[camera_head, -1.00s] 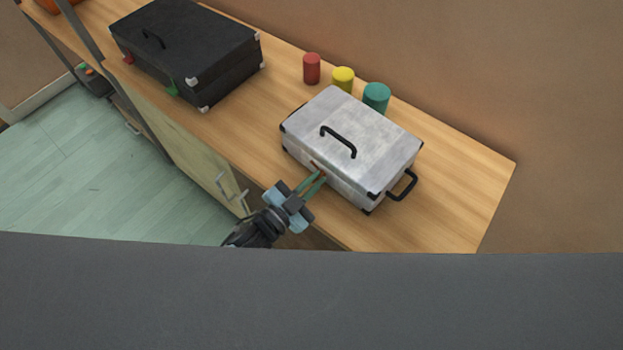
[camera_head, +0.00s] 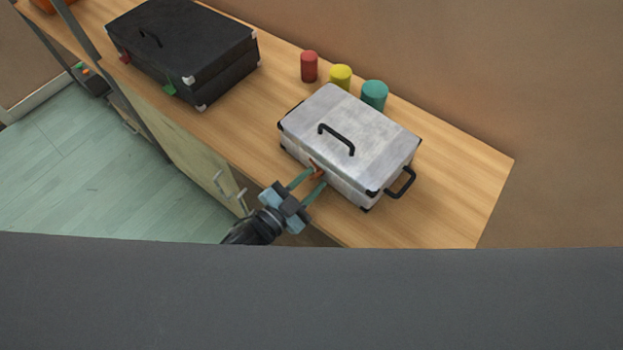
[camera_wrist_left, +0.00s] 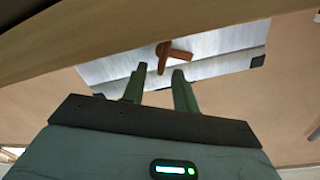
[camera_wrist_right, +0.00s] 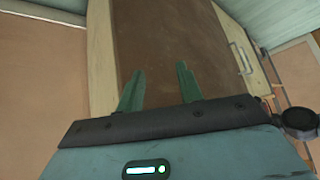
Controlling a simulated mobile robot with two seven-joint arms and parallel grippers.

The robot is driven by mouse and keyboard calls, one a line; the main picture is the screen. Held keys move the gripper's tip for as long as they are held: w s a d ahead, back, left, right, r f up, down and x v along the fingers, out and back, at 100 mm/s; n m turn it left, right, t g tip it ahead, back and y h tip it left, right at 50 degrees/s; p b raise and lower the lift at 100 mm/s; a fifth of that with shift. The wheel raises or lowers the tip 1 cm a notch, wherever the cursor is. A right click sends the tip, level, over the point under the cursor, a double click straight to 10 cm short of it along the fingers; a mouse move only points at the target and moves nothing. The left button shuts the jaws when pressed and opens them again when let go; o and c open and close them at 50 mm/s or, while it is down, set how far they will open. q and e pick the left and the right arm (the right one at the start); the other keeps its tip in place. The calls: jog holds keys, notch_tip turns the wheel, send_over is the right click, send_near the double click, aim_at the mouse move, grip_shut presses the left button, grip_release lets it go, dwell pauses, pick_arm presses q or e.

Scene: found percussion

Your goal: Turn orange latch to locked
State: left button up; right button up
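The silver case (camera_head: 345,140) lies on the wooden counter with a black handle on its lid. The orange latch (camera_head: 317,173) is on its front side, partly hidden by my gripper; it shows clearly in the left wrist view (camera_wrist_left: 170,54) as an orange-brown lever. My left gripper (camera_head: 308,182) is open in front of the latch, its two green fingers spread to either side of it. In the left wrist view the fingertips are just short of the latch, with nothing between them. My right gripper (camera_wrist_right: 160,88) shows only in its own wrist view, open and empty, facing a brown panel.
A black case (camera_head: 185,50) with a red and a green latch stands at the left on the counter (camera_head: 465,190). A red (camera_head: 309,66), a yellow (camera_head: 340,77) and a teal cylinder (camera_head: 374,95) stand behind the silver case. The counter's right end is clear.

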pick_arm(q)
jog(key=v, duration=0.7)
pick_arm(e)
jog(key=shift+s+f, duration=0.2)
jog(key=shift+s, duration=0.2)
